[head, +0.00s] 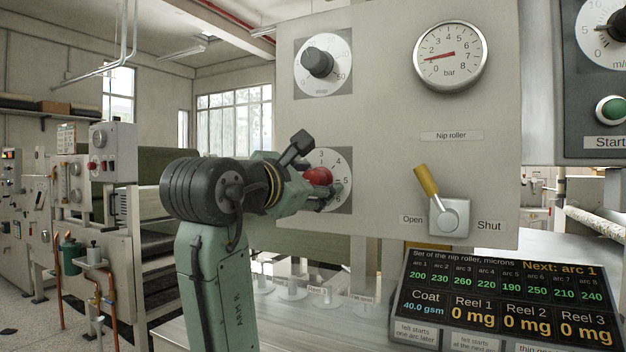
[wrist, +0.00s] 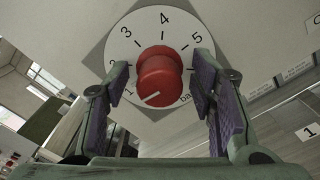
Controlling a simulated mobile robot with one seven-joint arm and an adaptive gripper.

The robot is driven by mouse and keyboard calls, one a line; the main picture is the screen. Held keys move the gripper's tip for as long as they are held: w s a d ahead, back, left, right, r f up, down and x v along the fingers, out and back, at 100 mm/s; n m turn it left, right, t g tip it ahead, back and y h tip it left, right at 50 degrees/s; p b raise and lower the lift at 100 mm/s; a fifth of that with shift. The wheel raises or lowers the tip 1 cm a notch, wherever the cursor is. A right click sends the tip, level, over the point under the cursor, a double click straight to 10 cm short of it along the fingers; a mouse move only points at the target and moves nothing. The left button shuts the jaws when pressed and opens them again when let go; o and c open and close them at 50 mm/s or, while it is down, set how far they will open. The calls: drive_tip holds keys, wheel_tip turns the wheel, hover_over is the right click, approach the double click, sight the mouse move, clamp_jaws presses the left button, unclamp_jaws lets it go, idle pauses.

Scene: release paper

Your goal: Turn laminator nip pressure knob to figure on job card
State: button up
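The red knob (head: 317,176) sits on a white dial (head: 322,158) low on the grey panel. In the wrist view the red knob (wrist: 160,72) is at the centre of the dial, marked 1 to 5 and "bar"; its white line points down-left, toward the 1 side. My gripper (head: 322,190) is at the knob. In the wrist view my gripper (wrist: 163,75) is open, one finger on each side of the knob, with visible gaps. The round bar gauge (head: 450,57) has its red needle between 1 and 2. I cannot make out a job card with a pressure figure.
Another black knob (head: 318,62) is above. A yellow-handled lever (head: 427,181) is right of my gripper, tilted toward "Open". A dark display (head: 505,295) shows micron values, coat 40.0 gsm and reels at 0 mg. A green button (head: 611,110) is at far right.

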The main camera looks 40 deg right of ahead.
drive_tip(key=c, duration=1.1)
drive_tip(key=shift+m, duration=0.3)
